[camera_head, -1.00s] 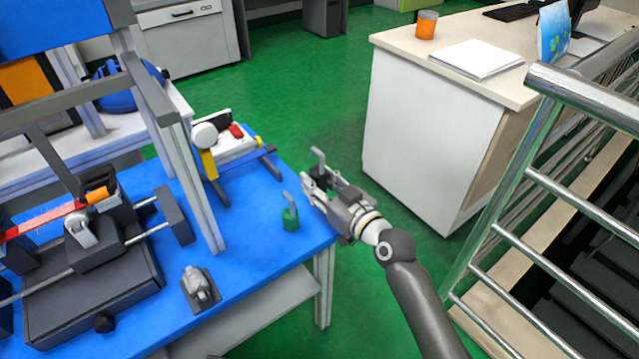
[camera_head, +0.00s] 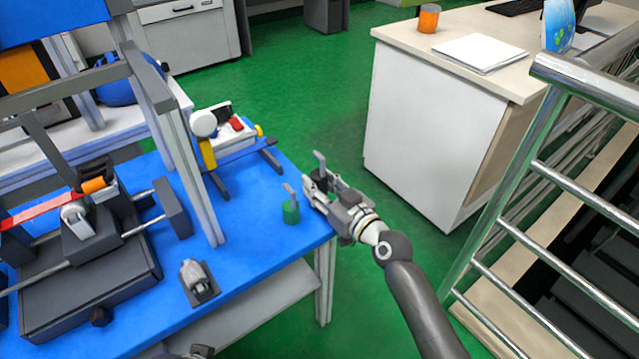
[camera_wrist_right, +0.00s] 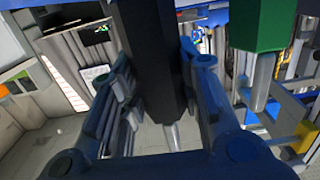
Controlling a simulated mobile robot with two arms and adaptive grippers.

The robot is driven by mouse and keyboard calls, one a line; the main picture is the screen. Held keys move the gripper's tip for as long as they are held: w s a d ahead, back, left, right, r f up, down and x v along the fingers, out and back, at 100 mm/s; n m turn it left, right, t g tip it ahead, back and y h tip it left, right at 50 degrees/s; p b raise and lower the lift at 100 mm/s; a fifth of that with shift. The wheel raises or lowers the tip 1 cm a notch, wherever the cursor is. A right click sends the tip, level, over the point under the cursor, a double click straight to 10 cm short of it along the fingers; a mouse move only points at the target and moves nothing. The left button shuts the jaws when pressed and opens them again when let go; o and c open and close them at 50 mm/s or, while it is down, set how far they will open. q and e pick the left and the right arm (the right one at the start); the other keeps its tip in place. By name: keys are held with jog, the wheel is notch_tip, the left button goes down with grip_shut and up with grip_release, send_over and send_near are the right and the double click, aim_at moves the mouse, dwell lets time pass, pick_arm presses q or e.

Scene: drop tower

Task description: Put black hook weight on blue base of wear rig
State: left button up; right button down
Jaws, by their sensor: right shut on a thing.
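My right gripper (camera_head: 322,188) is shut on the black hook weight (camera_head: 319,176), whose metal hook points up. It is held in the air by the table's right edge. In the right wrist view the dark weight (camera_wrist_right: 150,60) stands between the two fingers. The wear rig (camera_head: 221,130), a white device with a yellow part, stands on the blue table, up and left of the gripper. My left gripper is not clearly seen.
A green hook weight (camera_head: 291,212) stands on the blue table (camera_head: 255,245) just left of the gripper; it also shows in the wrist view (camera_wrist_right: 262,22). A grey frame post (camera_head: 200,190) stands left of the rig. A small grey device (camera_head: 198,282) sits near the front edge.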

jog(key=shift+r, duration=0.15)
jog(key=c, duration=1.5)
grip_release()
jog(key=shift+f, duration=0.25)
jog(key=o, duration=0.4)
pick_arm(q)
jog(key=shift+r, duration=0.2)
pick_arm(e)
jog(key=shift+o, duration=0.2)
jog(key=shift+r, duration=0.1)
jog(key=f+p+v, duration=0.1)
jog(key=v, duration=1.1)
jog(key=s+d+f+m+g+h, duration=0.15)
jog(key=s+f+g+h, duration=0.3)
jog(key=s+f, duration=0.6)
pick_arm(q)
jog(key=x, duration=0.4)
jog(key=shift+s, duration=0.35)
pick_arm(e)
jog(key=s+d+f+m+g+h, duration=0.3)
jog(key=s+d+f+g+h, duration=0.2)
jog(key=s+d+f, duration=0.5)
jog(key=s+d+g, duration=0.1)
jog(key=s, duration=0.2)
jog(key=shift+d+f+m, duration=0.25)
jog(key=shift+d+m, duration=0.05)
jog(key=shift+m, duration=0.05)
